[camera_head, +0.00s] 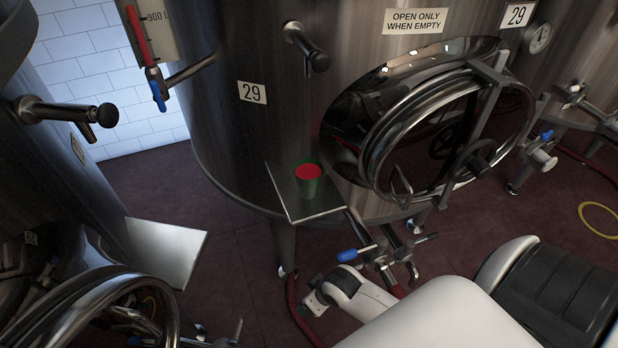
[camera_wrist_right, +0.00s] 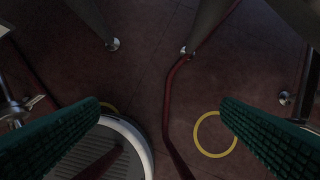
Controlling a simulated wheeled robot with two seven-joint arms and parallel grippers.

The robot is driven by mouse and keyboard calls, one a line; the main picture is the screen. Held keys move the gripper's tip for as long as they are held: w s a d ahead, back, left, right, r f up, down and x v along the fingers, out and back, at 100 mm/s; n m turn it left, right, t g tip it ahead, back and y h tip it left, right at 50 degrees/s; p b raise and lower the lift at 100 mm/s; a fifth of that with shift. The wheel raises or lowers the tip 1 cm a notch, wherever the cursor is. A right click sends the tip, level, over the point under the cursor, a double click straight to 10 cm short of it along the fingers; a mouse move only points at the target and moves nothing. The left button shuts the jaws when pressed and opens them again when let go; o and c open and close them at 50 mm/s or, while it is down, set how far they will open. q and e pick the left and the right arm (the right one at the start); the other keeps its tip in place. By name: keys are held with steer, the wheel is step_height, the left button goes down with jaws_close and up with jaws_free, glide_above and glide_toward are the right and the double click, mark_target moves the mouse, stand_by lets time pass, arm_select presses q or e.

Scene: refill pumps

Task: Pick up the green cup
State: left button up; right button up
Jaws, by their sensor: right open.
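The green cup (camera_head: 308,186) stands upright on a small metal shelf (camera_head: 284,190) fixed to the front of the big steel tank. Its top shows red, either its contents or a lid. My right gripper (camera_wrist_right: 160,105) shows in the right wrist view as two green ribbed fingers, wide apart with only floor between them. The cup is not in the right wrist view. In the head view my white right arm is at the bottom, below and to the right of the shelf; its fingers cannot be made out there. My left gripper is in neither view.
Valves with a blue handle (camera_head: 347,255) sit just below the shelf. Another empty shelf (camera_head: 165,255) is at left. A red hose (camera_wrist_right: 170,110) crosses the floor.

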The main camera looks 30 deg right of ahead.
steer(key=w+r+n+t, duration=0.1)
steer(key=w+r, duration=0.5)
steer(key=r, duration=0.7)
step_height(320, 180, up, 18)
steer(key=m+p, duration=0.1)
steer(key=p, duration=0.1)
glide_above(316, 182)
steer(key=s, duration=0.3)
steer(key=shift+t, duration=0.4)
steer(key=x, duration=0.5)
steer(key=shift+w+d+f, duration=0.25)
steer(key=shift+w+d, duration=0.05)
steer(key=shift+w, duration=0.1)
steer(key=shift+p+x, duration=0.5)
steer(key=shift+x, duration=2.25)
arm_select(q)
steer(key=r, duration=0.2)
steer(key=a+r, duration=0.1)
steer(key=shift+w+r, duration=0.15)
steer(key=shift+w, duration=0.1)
arm_select(e)
steer(key=shift+r, duration=0.1)
steer(key=shift+c, duration=0.2)
steer(key=c, duration=1.1)
steer(key=shift+o, duration=0.2)
